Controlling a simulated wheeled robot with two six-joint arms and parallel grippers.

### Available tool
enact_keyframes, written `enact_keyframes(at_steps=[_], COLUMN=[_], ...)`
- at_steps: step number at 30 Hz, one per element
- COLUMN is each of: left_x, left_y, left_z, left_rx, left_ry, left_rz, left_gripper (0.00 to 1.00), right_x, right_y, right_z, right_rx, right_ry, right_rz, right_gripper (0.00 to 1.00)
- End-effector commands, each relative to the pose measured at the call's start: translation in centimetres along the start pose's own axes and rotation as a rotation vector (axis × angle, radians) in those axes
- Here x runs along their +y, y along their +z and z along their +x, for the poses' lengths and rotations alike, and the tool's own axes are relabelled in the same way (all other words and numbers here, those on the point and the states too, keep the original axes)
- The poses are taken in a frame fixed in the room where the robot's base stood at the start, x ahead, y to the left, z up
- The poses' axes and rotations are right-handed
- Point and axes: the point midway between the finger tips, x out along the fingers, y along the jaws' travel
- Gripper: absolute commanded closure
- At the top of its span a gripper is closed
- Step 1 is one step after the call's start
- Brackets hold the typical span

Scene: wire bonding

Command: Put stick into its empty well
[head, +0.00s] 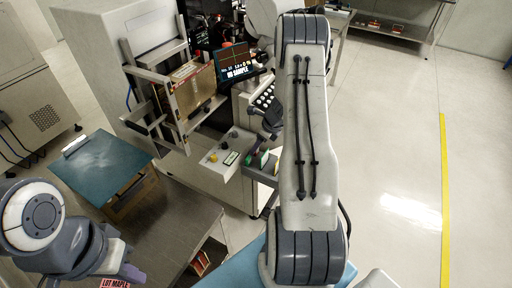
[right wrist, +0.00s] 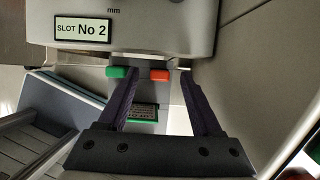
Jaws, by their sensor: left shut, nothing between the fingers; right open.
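In the right wrist view a green stick end (right wrist: 122,72) and an orange-red stick end (right wrist: 160,75) stand side by side under the edge of a grey panel. My right gripper (right wrist: 151,84) is open, its dark fingers spread on either side of this pair; nothing is gripped. The left fingertip is close to the green end; I cannot tell if they touch. In the head view a green stick (head: 248,158) shows at the small grey holder; my right arm hides the right gripper. My left gripper (head: 132,274) is shut and empty at the lower left. No empty well is clearly visible.
The grey panel has a "SLOT No 2" label (right wrist: 83,29). A screen (head: 233,62), a board-holding frame (head: 188,88) and a teal-topped stand (head: 103,162) are nearby. Floor at right is clear.

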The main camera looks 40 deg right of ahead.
Motion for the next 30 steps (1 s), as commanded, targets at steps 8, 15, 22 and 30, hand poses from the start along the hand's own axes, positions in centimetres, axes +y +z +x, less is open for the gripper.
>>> enact_keyframes(at_steps=[8, 15, 22, 30], left_x=[0.0, 0.1, 0.1, 0.1], left_y=[0.0, 0.0, 0.0, 0.0], left_z=[-0.6, -0.7, -0.7, -0.7], left_rx=[0.0, 0.0, 0.0, 0.0], left_ry=[0.0, 0.0, 0.0, 0.0], left_rz=[0.0, 0.0, 0.0, 0.0], left_gripper=[1.0, 1.0, 1.0, 1.0], right_x=[-0.1, 0.0, 0.0, 0.0], right_y=[0.1, 0.0, 0.0, 0.0], right_z=[-5.7, -7.8, -8.0, -7.9], right_rx=[-0.001, 0.0, 0.0, 0.0], right_ry=[-0.004, -0.001, 0.0, -0.001], right_rz=[-0.001, 0.001, 0.001, 0.001], right_gripper=[0.34, 0.34, 0.34, 0.34])
